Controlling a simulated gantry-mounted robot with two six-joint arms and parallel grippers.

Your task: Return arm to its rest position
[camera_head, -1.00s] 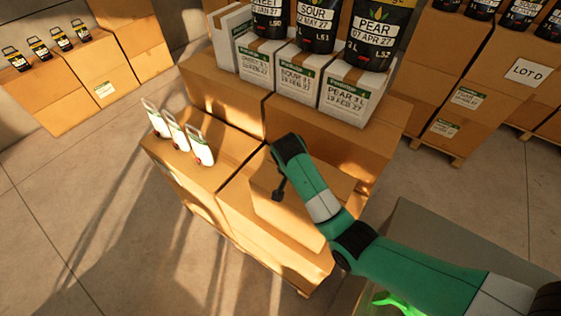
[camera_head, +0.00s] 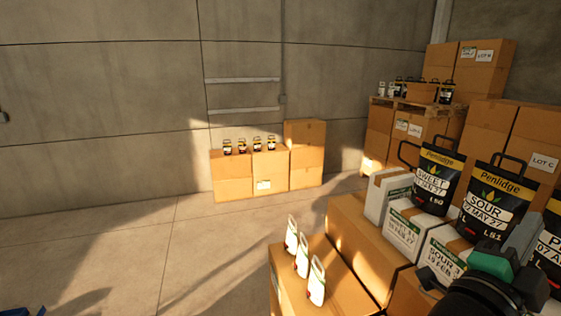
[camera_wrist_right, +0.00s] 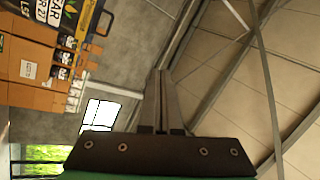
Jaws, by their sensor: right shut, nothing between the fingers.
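My right arm (camera_head: 490,265) shows at the lower right of the head view, in front of the stacked cartons and pouches. Its green and dark parts are cut off by the picture's bottom edge. My right gripper (camera_wrist_right: 160,95) shows in the right wrist view with its two dark fingers pressed together and nothing between them. The fingers point up toward the roof beams. No object is held. My left gripper is in neither view.
White bottles (camera_head: 302,262) stand on a carton stack. Black pouches (camera_head: 437,180) stand on white boxes (camera_head: 405,232) close to my right arm. More cartons (camera_head: 233,188) sit against the back wall.

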